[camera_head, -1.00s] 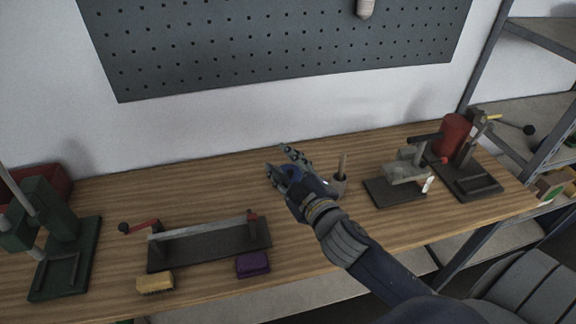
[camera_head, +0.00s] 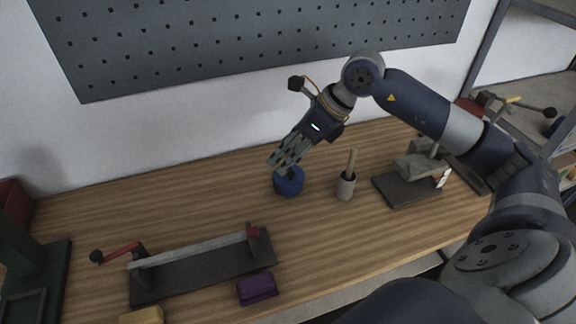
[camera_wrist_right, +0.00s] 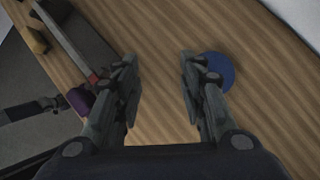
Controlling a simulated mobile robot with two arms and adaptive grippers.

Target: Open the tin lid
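A round blue tin (camera_head: 288,184) stands on the wooden workbench, left of a grey pot. My right gripper (camera_head: 279,162) points down just above it and hides part of its top. In the right wrist view the gripper (camera_wrist_right: 160,64) is open, with nothing between its fingers. There the tin (camera_wrist_right: 221,68) shows beside and partly behind the right-hand finger, outside the gap. I cannot tell whether the fingers touch it, and its lid cannot be made out. My left gripper is not in view.
The grey pot (camera_head: 346,188) holds an upright wooden handle. A clamp device (camera_head: 410,190) stands to its right. A long dark fixture with a red handle (camera_head: 205,274) and a purple block (camera_head: 257,289) lie in front. The bench (camera_head: 170,205) left of the tin is clear.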

